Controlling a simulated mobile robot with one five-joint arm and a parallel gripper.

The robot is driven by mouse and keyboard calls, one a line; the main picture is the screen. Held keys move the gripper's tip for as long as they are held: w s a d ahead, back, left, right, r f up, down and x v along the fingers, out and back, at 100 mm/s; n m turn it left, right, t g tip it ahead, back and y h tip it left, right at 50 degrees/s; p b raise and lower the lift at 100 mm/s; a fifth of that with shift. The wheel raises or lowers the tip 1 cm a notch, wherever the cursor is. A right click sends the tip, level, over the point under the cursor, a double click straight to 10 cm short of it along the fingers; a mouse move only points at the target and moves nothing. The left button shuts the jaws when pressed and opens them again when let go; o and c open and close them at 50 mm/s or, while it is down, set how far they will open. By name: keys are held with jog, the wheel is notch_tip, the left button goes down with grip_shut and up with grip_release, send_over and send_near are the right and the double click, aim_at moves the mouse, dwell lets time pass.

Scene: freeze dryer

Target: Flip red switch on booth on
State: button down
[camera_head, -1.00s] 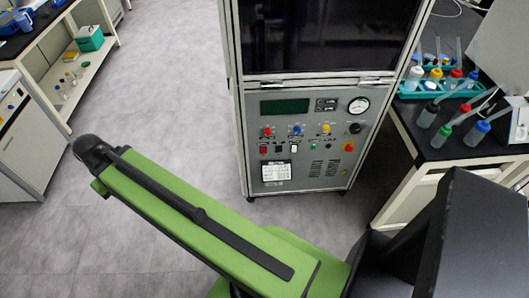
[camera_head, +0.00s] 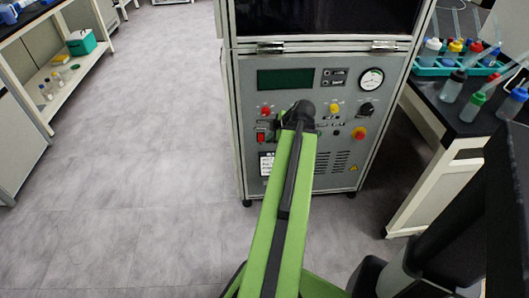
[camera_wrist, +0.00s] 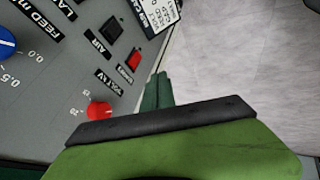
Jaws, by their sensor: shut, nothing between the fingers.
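The booth is a grey cabinet (camera_head: 246,165) with a control panel on its front. Its red switch (camera_head: 261,137) shows at the panel's lower left, just left of my arm; it also shows in the wrist view (camera_wrist: 135,60). Which way the rocker is tipped is too small to tell. My gripper (camera_wrist: 160,78) is shut and empty, its green fingertips close below and right of the red switch in the wrist view. I cannot tell whether they touch the panel. In the head view my arm hides the gripper.
A red knob (camera_wrist: 98,108) and a black switch (camera_wrist: 111,30) are near the red switch. A blue knob (camera_wrist: 5,42) is at the left edge. A bench with bottles (camera_head: 476,105) stands on the right. The floor (camera_head: 130,180) at left is clear.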

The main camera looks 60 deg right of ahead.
aim_at(261, 138)
jog(key=shift+s+d+f, duration=0.1)
jog(key=shift+s+d, duration=0.4)
jog(key=shift+s, duration=0.25)
jog(key=shift+f, duration=0.1)
jog(key=w+d+f+b, duration=0.4)
jog(key=w+f+b, duration=0.4)
jog(key=shift+d+f, duration=0.25)
jog(key=shift+d, duration=0.15)
